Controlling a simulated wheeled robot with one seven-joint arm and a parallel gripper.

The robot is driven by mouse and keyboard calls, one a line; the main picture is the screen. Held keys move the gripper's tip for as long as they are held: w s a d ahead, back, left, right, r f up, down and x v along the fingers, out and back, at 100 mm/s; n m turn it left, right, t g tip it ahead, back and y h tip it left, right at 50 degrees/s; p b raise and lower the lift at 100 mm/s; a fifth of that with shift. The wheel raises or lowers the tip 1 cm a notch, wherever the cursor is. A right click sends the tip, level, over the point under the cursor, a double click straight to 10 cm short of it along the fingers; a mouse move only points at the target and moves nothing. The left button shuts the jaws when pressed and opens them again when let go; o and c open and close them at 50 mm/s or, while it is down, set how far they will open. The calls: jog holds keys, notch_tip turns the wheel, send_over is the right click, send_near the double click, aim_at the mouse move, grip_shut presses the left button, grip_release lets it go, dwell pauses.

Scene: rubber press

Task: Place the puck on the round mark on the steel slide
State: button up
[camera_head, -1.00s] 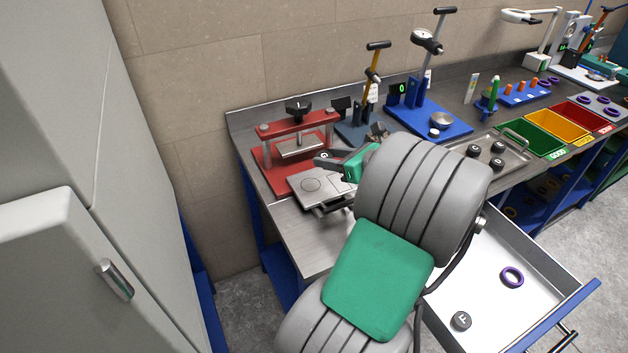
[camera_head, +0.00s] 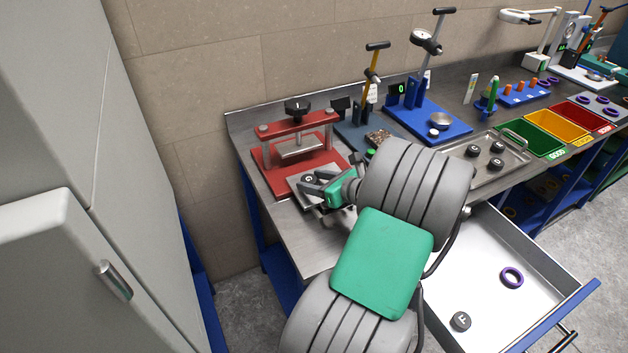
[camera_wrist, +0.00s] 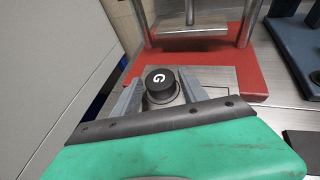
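The black puck with a white G (camera_wrist: 160,80) stands upright on the steel slide (camera_wrist: 216,77), which lies in front of the red press. In the wrist view, part of the round mark's outline shows around the puck's foot; I cannot tell how well it is centred. The puck also shows in the head view (camera_head: 308,180), partly hidden by a finger. My gripper (camera_wrist: 161,84) has one finger on each side of the puck, with narrow gaps showing, so it looks open around it. My gripper (camera_head: 312,181) is low over the slide in the head view.
The red press (camera_head: 295,145), with uprights and a top knob, stands just behind the slide. A tray (camera_head: 513,158) with several dark pucks lies to the right. An open drawer (camera_head: 500,235) is below. Bare bench lies in front of the slide.

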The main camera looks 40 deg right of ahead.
jog(key=shift+o, duration=1)
jog(key=shift+r, duration=0.2)
jog(key=a+v, duration=0.1)
jog(key=v, duration=1.1)
jog(key=w+a+n, duration=0.1)
jog(key=n, duration=0.1)
jog(key=w+a+f+n+g+y, duration=0.1)
jog(key=w+a+n, duration=0.1)
jog(key=w+a+f+n+g, duration=0.1)
jog(key=w+a+n, duration=0.1)
jog(key=shift+a+y, duration=0.2)
jog(key=shift+y, duration=0.1)
jog(key=w+a+f+n+g, duration=0.2)
jog(key=w+a+n+g, duration=0.15)
jog(key=a+n, duration=0.6)
jog(key=s+a+r+n+g+h, duration=0.1)
jog(key=s+a+n+g, duration=0.1)
jog(key=a+n, duration=0.6)
jog(key=s+a+r+n+g+h, duration=0.1)
jog(key=s+a+n+g, duration=0.1)
jog(key=s+a+n, duration=0.3)
jog(key=a+n, duration=0.3)
jog(key=n, duration=0.4)
jog(key=shift+s+a+r+h, duration=0.25)
jog(key=shift+a+r+h, duration=0.05)
jog(key=shift+r, duration=0.1)
jog(key=shift+g, duration=0.25)
